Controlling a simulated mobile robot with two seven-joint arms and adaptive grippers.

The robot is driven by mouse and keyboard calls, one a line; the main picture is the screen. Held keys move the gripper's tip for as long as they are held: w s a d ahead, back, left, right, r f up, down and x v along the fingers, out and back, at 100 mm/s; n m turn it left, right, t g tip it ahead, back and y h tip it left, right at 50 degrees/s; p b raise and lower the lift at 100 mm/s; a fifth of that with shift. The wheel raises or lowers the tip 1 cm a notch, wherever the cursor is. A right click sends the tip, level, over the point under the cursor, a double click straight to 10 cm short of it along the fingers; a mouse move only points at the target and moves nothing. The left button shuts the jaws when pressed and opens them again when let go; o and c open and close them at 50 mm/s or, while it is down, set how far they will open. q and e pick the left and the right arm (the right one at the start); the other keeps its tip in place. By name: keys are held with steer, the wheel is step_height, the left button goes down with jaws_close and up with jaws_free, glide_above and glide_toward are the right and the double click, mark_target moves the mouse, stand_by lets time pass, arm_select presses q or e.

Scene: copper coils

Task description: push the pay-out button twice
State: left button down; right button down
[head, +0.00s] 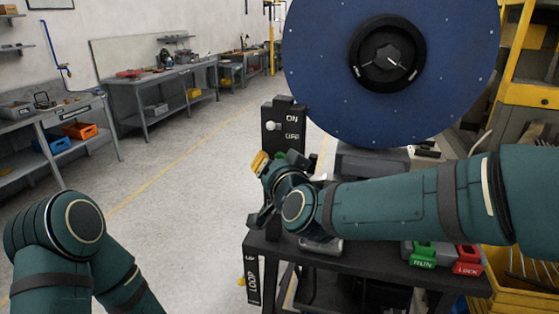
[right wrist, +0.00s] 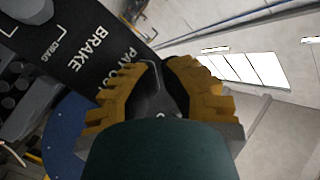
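The black control panel (head: 283,127) stands upright at the centre of the head view, with a white knob beside its ON and OFF labels. A bit of green (head: 280,155) shows low on it, mostly hidden behind my right gripper; I cannot tell whether it is the pay-out button. My right gripper (head: 259,162) is at the panel's lower part, its yellow fingertips close together and empty. In the right wrist view, the panel (right wrist: 70,40) carries BRAKE, DRAG and a partly covered PAY OUT label, beside the fingertips (right wrist: 157,62). Whether they touch anything is unclear. My left gripper is out of view.
A large blue reel (head: 330,70) stands behind my right arm. Workbenches (head: 165,85) line the left wall. The floor between is clear.

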steer(key=shift+w+d, duration=0.15)
steer(key=shift+w, duration=0.2)
stand_by(0.4)
steer(key=shift+s, duration=0.15)
steer(key=shift+s+a, duration=0.3)
steer(key=shift+s, duration=0.45)
steer(key=s, duration=0.1)
steer(key=s+a, duration=0.1)
steer(key=s, duration=0.2)
steer(key=shift+s+a+p, duration=0.3)
steer(key=shift+s, duration=0.05)
stand_by(0.7)
